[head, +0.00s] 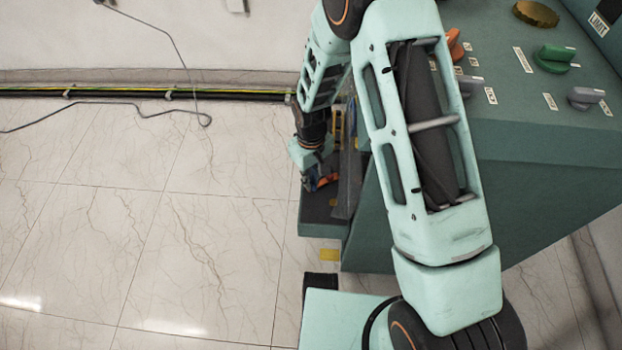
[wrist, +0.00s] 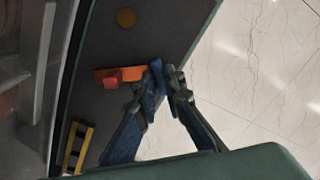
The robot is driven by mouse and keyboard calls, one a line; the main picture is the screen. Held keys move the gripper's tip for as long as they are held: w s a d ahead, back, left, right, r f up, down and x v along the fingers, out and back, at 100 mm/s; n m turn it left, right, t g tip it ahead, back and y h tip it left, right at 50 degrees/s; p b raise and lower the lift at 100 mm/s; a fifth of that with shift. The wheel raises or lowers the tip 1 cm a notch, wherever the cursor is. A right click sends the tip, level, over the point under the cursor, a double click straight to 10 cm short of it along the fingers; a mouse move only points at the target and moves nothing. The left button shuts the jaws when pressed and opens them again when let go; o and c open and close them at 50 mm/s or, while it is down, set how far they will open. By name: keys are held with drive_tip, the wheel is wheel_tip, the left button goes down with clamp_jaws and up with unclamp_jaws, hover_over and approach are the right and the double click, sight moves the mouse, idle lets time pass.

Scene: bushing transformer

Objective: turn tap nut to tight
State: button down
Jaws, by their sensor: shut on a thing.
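An orange handle (wrist: 117,74), which looks like the tap nut, has a bar and a raised red block. It lies against a dark grey surface in the wrist view. My gripper (wrist: 161,76) has blue fingers closed on the handle's right end, which they partly hide. My arm hides part of the cabinet side there.
The green cabinet (head: 540,190) stands on the right, with orange, green and grey knobs and a gold cap (head: 536,13) on top. A yellow and black part (wrist: 78,148) is near the handle. Cables (head: 130,93) run along the wall. The tiled floor at left is mostly clear.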

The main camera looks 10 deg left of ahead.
drive_tip(key=m, duration=0.4)
drive_tip(key=shift+m, duration=2.1)
drive_tip(key=c, duration=2)
unclamp_jaws()
wheel_tip(320, 180, up, 12)
drive_tip(key=shift+r, duration=0.1)
